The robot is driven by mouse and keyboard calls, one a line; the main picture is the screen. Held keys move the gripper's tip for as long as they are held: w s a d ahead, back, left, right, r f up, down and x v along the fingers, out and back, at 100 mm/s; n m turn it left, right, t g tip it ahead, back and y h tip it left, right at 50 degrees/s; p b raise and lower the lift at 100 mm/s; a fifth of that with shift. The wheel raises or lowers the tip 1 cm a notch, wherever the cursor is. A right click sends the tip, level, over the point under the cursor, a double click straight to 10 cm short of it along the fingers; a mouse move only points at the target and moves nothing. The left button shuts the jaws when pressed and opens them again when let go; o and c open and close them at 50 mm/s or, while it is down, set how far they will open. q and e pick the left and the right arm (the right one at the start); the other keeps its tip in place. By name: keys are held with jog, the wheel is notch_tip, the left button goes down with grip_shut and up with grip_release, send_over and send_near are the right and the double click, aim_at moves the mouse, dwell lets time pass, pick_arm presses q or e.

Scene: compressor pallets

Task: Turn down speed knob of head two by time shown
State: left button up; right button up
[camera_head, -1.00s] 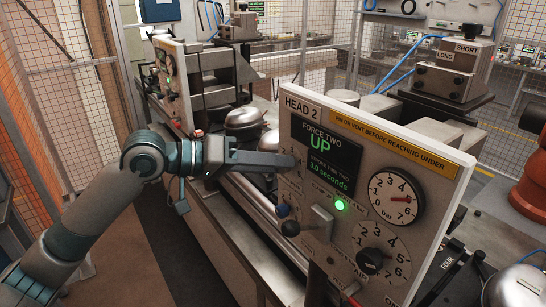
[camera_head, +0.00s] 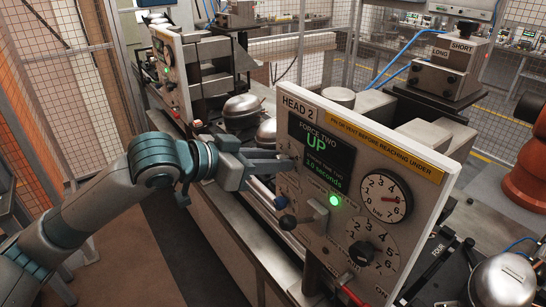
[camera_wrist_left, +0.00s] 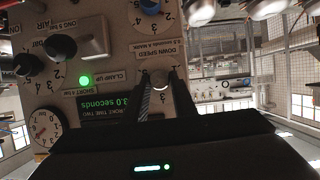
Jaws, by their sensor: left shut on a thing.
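The grey HEAD 2 panel (camera_head: 395,150) stands tilted in the middle of the head view. Its dark screen (camera_head: 320,150) reads UP, with 3.0 seconds below in green. My left gripper (camera_head: 288,166) reaches in from the left to the panel's left edge. In the left wrist view the panel shows upside down. There the left gripper (camera_wrist_left: 159,84) is shut on the down speed knob (camera_wrist_left: 159,78), under the DOWN SPEED label. The fingers hide most of this knob. My right gripper is not in view.
A blue knob (camera_head: 281,202) and a lever (camera_head: 303,222) sit lower on the panel. A green lamp (camera_head: 334,200), a bar gauge (camera_head: 385,195) and a black dial knob (camera_head: 361,253) are to the right. Metal compressor domes (camera_head: 241,106) stand behind. Mesh fencing encloses the cell.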

pick_arm(q)
jog(key=shift+f, duration=0.2)
jog(key=o, duration=1)
jog(key=shift+o, duration=0.2)
jog(key=shift+r, duration=0.15)
jog(key=b+v, duration=0.4)
jog(key=v, duration=1.3)
jog(key=shift+b, duration=0.35)
jog(key=shift+a, duration=0.15)
